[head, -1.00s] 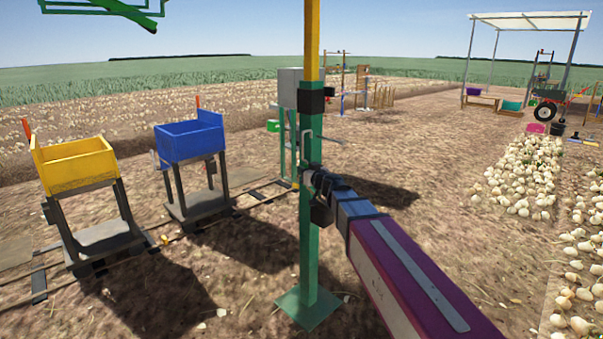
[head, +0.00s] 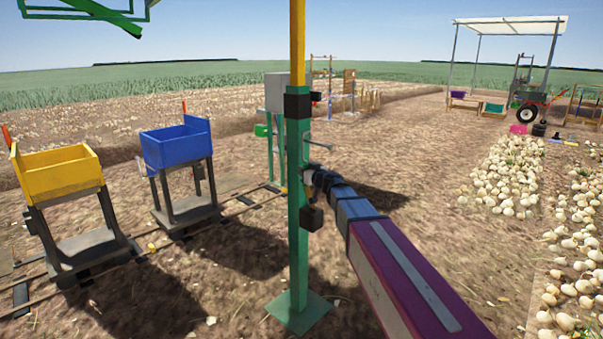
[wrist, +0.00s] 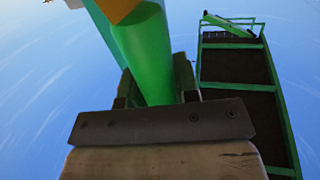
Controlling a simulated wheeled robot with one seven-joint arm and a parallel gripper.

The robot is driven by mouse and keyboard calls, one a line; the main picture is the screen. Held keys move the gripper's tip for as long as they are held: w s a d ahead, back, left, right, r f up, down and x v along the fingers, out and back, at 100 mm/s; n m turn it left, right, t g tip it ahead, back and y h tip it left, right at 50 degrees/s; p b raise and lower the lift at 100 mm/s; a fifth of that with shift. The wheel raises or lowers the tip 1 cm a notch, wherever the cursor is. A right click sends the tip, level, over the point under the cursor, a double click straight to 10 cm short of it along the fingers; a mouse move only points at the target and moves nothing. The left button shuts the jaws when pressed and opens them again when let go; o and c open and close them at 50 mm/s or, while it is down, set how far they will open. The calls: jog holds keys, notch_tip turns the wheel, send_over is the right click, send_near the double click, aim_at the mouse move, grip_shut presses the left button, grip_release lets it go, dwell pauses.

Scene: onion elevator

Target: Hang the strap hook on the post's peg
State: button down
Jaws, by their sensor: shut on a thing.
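The post (head: 298,240) stands upright on a square foot, green below and yellow above. A black collar (head: 297,106) wraps it, with a short stub (head: 315,96) at its right side; I cannot tell whether this is the peg. My gripper (head: 312,178) is close against the post's right side, below the collar. A thin grey bent rod (head: 320,145), apparently the strap hook, rises above my gripper and points right. In the wrist view, my jaws (wrist: 155,95) are shut around a green round grip (wrist: 148,55), apparently the strap hook's. Its contact with the post is hidden.
A black block (head: 311,218) sits on the post below my gripper. A blue cart (head: 180,145) and a yellow cart (head: 62,178) stand on rails at left. Onion piles (head: 508,180) lie at right. A green frame (head: 90,10) hangs overhead at left.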

jog(key=w+d+f, duration=0.3)
jog(key=w+f, duration=0.1)
jog(key=shift+w+d, duration=0.2)
dwell(1.0)
jog(key=c, duration=0.8)
grip_release()
